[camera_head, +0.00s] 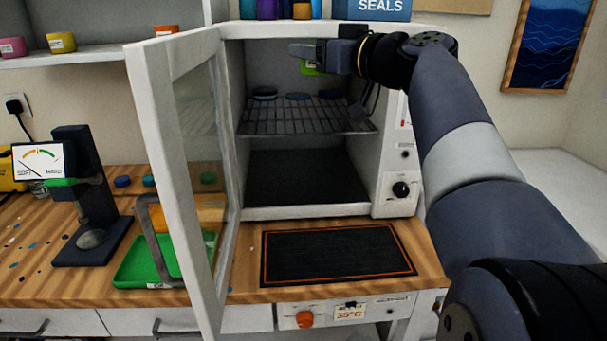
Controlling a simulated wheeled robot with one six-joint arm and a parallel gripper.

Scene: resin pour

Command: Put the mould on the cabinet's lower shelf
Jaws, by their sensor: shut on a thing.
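The white cabinet (295,214) stands open on the wooden bench. Its wire rack (300,118) carries several round pieces, dark and blue, at its back. Below the rack is a bare dark floor (290,178). My gripper (306,52) is at the top of the cabinet opening, well above the rack. It is shut on a small bright green thing (311,68), which seems to be the mould. Much of it is hidden behind the jaws. My arm comes in from the right and covers the cabinet's upper right corner.
The glazed cabinet door (172,150) is swung open to the left. A dark mat (338,254) lies before the cabinet. A green tray (135,265) and a black stand with a gauge (75,190) are at the left. A blue SEALS box (372,10) stands on top.

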